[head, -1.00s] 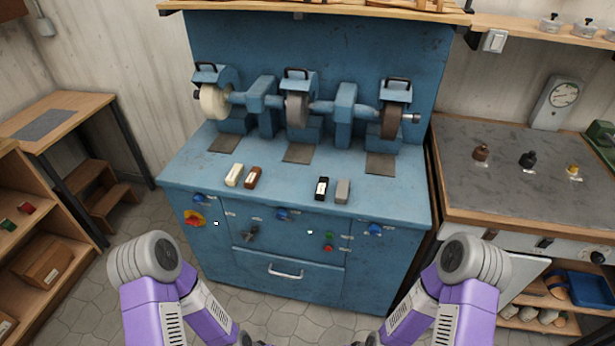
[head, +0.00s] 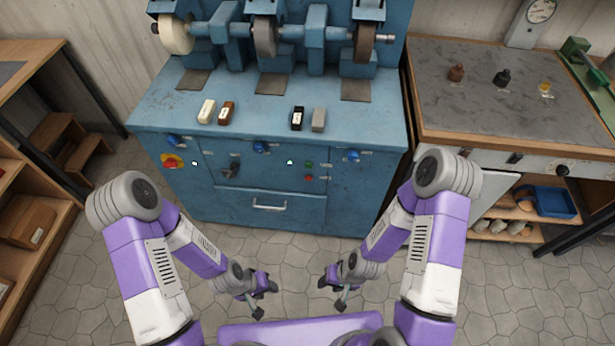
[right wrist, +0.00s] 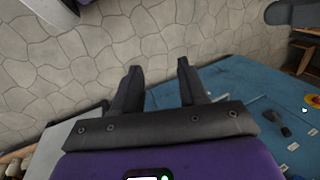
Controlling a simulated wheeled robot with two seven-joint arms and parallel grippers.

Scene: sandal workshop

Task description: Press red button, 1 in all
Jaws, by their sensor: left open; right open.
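A small red button (head: 309,178) sits on the front of the blue grinder cabinet (head: 225,205), just below a green button (head: 309,165). A red knob on a yellow plate (head: 172,161) is further left on the same front. My left gripper (head: 266,298) is open and empty, low in front of the cabinet. My right gripper (head: 332,295) is open and empty, below the red button in the picture and apart from the cabinet. The right wrist view shows its two spread fingers (right wrist: 158,68) with nothing between them. I cannot make out the red button there.
The cabinet front also carries blue knobs, a black switch (head: 232,171) and a drawer handle (head: 269,207). Wax bars and grinding wheels are on top. A workbench (head: 480,95) stands right, a wooden shelf (head: 45,265) left. The tiled floor in front is clear.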

